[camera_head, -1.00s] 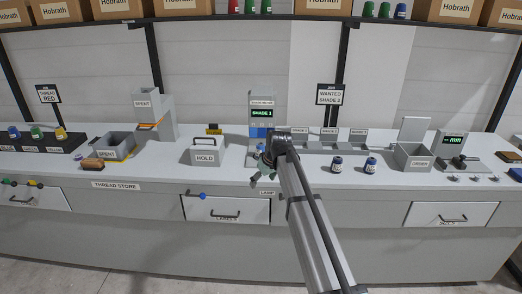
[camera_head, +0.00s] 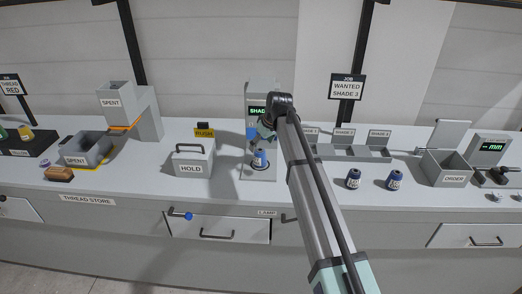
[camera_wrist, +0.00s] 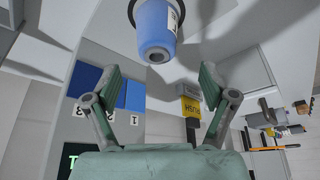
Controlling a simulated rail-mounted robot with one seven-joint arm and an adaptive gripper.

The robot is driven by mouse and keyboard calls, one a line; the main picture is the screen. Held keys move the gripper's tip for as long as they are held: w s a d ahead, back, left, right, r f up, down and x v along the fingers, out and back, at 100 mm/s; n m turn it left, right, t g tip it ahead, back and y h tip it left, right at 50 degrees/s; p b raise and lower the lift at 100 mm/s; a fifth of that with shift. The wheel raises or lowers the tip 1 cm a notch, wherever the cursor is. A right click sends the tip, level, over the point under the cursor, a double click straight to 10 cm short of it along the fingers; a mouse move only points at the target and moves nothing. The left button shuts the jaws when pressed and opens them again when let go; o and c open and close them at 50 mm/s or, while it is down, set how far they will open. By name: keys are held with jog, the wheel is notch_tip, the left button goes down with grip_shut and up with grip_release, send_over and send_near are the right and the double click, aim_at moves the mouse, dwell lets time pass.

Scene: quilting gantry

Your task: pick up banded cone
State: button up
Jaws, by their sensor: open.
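A blue cone with a white label (camera_head: 260,159) stands on the shade reader's base, below its display (camera_head: 258,111). In the wrist view, the blue cone (camera_wrist: 156,30) lies just beyond the fingertips, near the middle, with its narrow end toward me. My gripper (camera_head: 265,134) is above the cone in the head view, partly hidden by my arm. In the wrist view, my gripper (camera_wrist: 158,78) is spread open with nothing between its fingers. Two more dark blue cones with white bands, a left one (camera_head: 353,179) and a right one (camera_head: 394,179), stand on the bench.
A grey HOLD box (camera_head: 192,163) with a handle stands left of the reader. Shade bins (camera_head: 340,151) and an ORDER box (camera_head: 448,166) are to the right. A yellow RUSH sign (camera_head: 204,131) stands behind HOLD. The bench front between reader and right cones is partly covered by my arm.

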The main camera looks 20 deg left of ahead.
aim_at(260, 150)
jog(key=shift+w+a+f, duration=0.1)
jog(key=shift+f, duration=0.2)
jog(key=shift+p+x, duration=0.45)
jog(key=shift+x, duration=0.3)
jog(key=shift+d+p+x, duration=0.2)
jog(key=shift+p+x, duration=0.9)
jog(key=shift+x, duration=1.45)
jog(key=c, duration=1.4)
